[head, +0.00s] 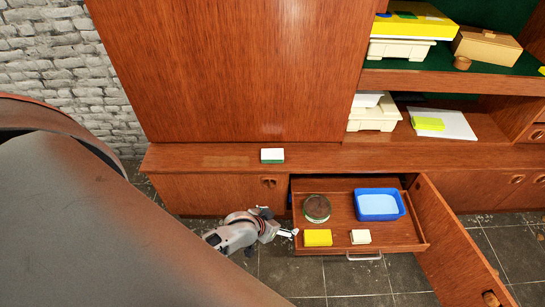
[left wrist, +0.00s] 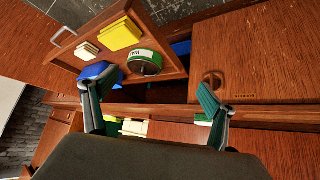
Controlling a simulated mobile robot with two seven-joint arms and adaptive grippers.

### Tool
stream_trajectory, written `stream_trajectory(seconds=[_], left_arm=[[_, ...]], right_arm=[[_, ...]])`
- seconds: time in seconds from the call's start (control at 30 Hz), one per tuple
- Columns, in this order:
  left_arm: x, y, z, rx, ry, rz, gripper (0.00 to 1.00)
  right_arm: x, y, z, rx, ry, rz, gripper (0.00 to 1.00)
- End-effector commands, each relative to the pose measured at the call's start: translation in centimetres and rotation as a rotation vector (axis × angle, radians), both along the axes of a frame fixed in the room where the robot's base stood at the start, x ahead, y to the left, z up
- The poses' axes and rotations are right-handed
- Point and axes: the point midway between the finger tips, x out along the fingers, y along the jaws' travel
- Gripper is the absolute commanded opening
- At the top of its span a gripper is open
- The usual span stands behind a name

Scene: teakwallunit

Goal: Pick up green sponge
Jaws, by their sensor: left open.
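A small block, white on top with a green lower layer, looks like the green sponge (head: 272,156); it lies on the wooden counter ledge above the cabinet. In the left wrist view, a white-and-green piece (left wrist: 202,118), possibly the same block, shows partly behind the right-hand finger. My left gripper (head: 279,223) is open and empty, low in front of the cabinet, just left of the open drawer. It is below the sponge and apart from it. Its two spread fingers also show in the left wrist view (left wrist: 148,90). My right gripper is not in view.
The open drawer (head: 390,239) holds a round tin (head: 317,207), a blue tub (head: 379,204), a yellow block (head: 318,237) and a white block (head: 361,236). A cabinet door (head: 455,240) stands open at right. Yellow-green pads (head: 428,123) lie on the shelf. The ledge around the sponge is clear.

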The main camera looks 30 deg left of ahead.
Motion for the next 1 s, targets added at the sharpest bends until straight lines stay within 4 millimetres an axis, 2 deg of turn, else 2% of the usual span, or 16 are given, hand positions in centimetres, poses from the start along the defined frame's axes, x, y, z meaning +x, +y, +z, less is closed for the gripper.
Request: stream_trajectory(seconds=[0.03, 0.17, 0.27, 0.4, 0.5, 0.63, 0.77, 0.87, 1.0], left_arm=[[2.6, 1.4, -0.1, -0.001, 0.025, 0.042, 0.85], [7.6, 4.7, -0.3, -0.012, 0.106, 0.170, 0.85], [11.3, 7.6, 0.6, -0.019, 0.160, 0.278, 0.85], [15.9, 11.5, 3.1, -0.034, 0.226, 0.439, 0.85], [18.3, 14.0, 5.2, -0.045, 0.263, 0.546, 0.85], [20.1, 16.1, 7.5, -0.059, 0.296, 0.647, 0.85], [20.9, 17.1, 8.6, -0.065, 0.312, 0.696, 0.85], [21.1, 17.5, 8.2, -0.067, 0.317, 0.708, 0.85], [21.4, 17.8, 6.5, -0.066, 0.320, 0.707, 0.85]], right_arm=[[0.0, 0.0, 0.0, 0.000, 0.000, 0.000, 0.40], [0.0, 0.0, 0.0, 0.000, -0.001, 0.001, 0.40], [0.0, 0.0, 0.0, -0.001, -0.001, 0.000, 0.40], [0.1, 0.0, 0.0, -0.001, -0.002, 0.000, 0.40], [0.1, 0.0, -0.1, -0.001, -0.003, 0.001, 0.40], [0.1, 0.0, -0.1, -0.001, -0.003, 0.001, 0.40], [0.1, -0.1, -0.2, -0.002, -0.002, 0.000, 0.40], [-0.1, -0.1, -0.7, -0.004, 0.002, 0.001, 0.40], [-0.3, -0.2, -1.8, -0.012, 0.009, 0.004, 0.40]])
